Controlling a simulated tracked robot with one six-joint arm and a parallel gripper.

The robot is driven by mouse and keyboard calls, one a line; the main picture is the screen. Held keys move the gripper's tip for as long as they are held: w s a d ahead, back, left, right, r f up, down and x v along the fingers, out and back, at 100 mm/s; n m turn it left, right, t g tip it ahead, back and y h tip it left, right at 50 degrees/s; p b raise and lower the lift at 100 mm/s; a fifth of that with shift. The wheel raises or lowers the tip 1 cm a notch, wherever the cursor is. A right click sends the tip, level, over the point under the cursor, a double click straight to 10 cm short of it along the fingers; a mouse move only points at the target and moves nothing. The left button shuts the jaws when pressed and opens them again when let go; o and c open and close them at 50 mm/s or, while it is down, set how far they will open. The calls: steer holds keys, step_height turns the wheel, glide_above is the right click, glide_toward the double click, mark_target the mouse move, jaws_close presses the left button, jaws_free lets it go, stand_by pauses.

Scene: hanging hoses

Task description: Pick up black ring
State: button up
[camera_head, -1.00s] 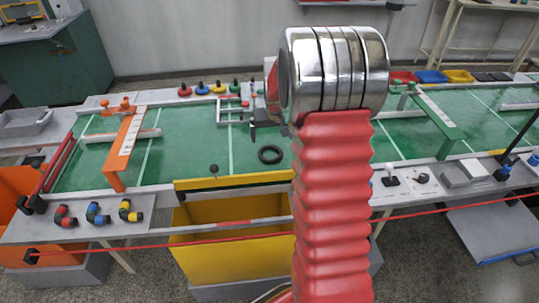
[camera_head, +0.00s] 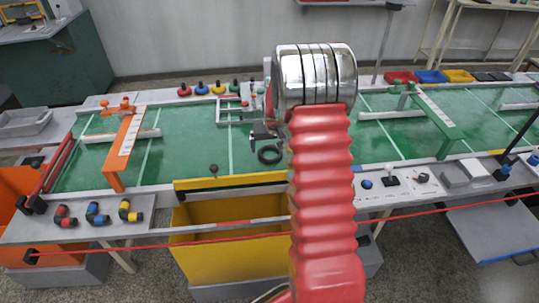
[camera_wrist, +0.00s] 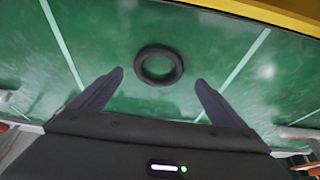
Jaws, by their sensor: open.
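The black ring (camera_head: 269,154) lies flat on the green table surface, behind the yellow bin's edge in the head view. In the wrist view the black ring (camera_wrist: 159,65) is whole and lies ahead of the fingertips, roughly centred between them. My gripper (camera_wrist: 160,80) is open and empty, with its two dark fingers spread wider than the ring. In the head view my gripper (camera_head: 262,134) is partly hidden by my arm and shows just behind and above the ring.
A yellow bin (camera_head: 228,225) stands at the table's front, with a small dark knob (camera_head: 214,169) near its rim. A grey frame (camera_head: 232,110) stands behind the ring. An orange gate (camera_head: 125,148) is at left and a green gate (camera_head: 436,118) at right.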

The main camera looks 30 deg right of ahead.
mark_target(270, 154)
steer(key=shift+x, duration=2.65)
steer(key=shift+d, duration=0.15)
steer(key=shift+r, duration=0.1)
steer(key=shift+c, duration=0.2)
steer(key=c, duration=1.1)
steer(key=shift+r, duration=0.1)
step_height(270, 154, up, 10)
